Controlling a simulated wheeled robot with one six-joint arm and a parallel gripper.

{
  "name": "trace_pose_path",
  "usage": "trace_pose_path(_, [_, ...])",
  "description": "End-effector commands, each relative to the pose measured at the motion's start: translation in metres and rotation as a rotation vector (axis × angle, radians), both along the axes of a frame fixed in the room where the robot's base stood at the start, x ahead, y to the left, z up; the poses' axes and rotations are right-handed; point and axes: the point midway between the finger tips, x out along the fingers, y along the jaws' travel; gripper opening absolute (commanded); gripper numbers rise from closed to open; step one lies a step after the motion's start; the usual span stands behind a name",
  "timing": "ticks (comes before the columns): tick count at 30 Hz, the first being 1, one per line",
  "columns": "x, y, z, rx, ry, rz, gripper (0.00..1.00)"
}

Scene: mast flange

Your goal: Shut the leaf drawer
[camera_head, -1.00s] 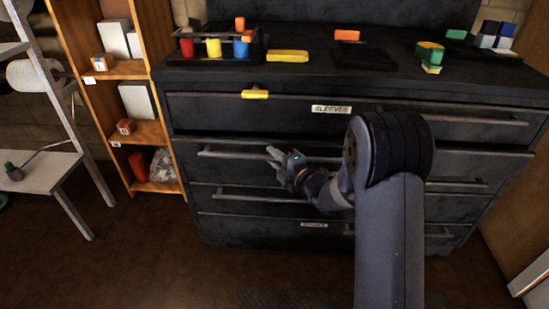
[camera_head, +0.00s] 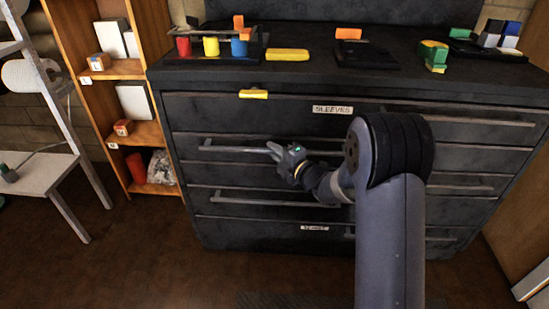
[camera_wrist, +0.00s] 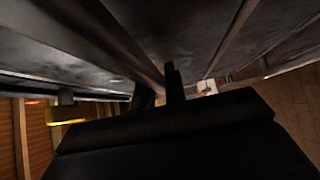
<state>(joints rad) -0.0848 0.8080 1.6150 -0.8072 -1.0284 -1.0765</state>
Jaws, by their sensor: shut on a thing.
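The dark drawer cabinet (camera_head: 250,239) has stacked drawers with long bar handles. My gripper (camera_head: 271,150) is shut on the bar handle (camera_head: 226,148) of the second drawer (camera_head: 188,150) on the left side. In the wrist view, dark gripper parts (camera_wrist: 173,82) stand close against dark drawer surfaces; the grip itself is hard to make out. The label on the top drawer reads SLEEVES (camera_head: 332,109). A lower label (camera_head: 314,227) is too blurred to read. My arm hides part of the right side. I cannot tell whether the second drawer is fully flush.
A yellow piece (camera_head: 254,94) sits at the top drawer's upper edge. A rack of coloured cups (camera_head: 211,46), a yellow block (camera_head: 288,54) and other blocks stand on the cabinet top. A wooden shelf (camera_head: 155,101) and a pale ladder-like stand (camera_head: 70,206) are at left. Floor is clear in front.

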Motion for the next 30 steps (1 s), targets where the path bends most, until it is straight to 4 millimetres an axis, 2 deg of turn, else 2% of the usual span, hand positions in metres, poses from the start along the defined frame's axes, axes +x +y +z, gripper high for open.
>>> trace_pose_path(8, [0.005,-0.001,0.001,0.0,0.0,-0.004,0.0])
trace_pose_path(9, [0.005,-0.001,0.001,0.0,0.0,-0.004,0.13])
trace_pose_path(17, [0.004,-0.001,0.0,0.0,0.0,-0.003,0.35])
trace_pose_path(25, [0.002,-0.002,0.0,0.0,0.001,-0.002,0.35])
trace_pose_path(30, [-0.012,-0.016,0.001,-0.001,0.004,-0.005,0.35])
